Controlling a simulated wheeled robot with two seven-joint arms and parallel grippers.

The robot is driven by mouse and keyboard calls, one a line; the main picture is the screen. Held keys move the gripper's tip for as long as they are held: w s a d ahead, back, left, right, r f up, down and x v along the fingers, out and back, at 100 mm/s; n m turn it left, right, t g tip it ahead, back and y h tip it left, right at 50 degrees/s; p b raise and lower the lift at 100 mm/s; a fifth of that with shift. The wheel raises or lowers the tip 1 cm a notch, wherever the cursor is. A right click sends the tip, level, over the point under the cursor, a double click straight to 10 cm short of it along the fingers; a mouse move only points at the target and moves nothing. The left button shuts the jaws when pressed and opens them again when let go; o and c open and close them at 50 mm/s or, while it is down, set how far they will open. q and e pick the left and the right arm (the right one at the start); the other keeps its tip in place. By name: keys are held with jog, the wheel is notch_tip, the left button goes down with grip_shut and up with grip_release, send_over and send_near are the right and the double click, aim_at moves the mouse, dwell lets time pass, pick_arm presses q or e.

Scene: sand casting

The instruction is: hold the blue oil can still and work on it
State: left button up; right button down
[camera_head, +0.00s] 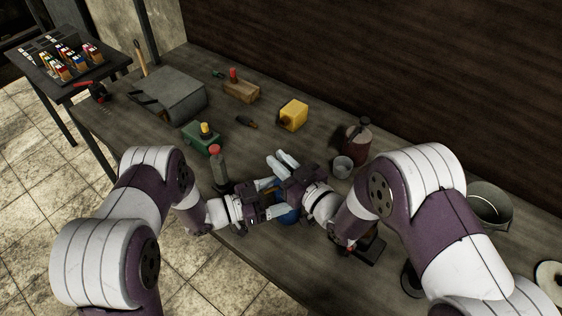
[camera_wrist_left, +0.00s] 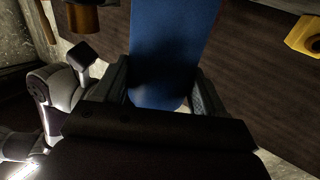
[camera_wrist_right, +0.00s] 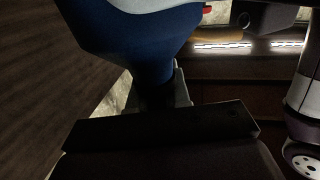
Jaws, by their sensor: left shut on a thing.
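The blue oil can (camera_head: 287,215) is near the front edge of the workbench, largely hidden by my two grippers in the head view. In the left wrist view its blue body (camera_wrist_left: 170,50) stands between the two fingers. My left gripper (camera_head: 270,193) is shut on it.
A dark bottle with a red top (camera_head: 217,165) stands close left of my left gripper. A metal cup (camera_head: 343,166) and a brown jug (camera_head: 357,140) stand behind right. A yellow block (camera_head: 293,115), green box (camera_head: 201,138) and grey bucket (camera_head: 490,204) are on the workbench (camera_head: 260,140).

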pick_arm(q)
jog(key=shift+r, duration=0.15)
pick_arm(e)
jog(key=shift+d+m+t+h, duration=0.1)
jog(key=shift+m+t+h, duration=0.5)
jog(key=shift+h, duration=0.1)
jog(key=c, duration=1.2)
grip_release()
jog(key=shift+o, duration=0.2)
jog(key=shift+d, duration=0.1)
jog(key=v, duration=1.2)
pick_arm(q)
jog(key=o, duration=1.2)
jog(key=shift+o, duration=0.2)
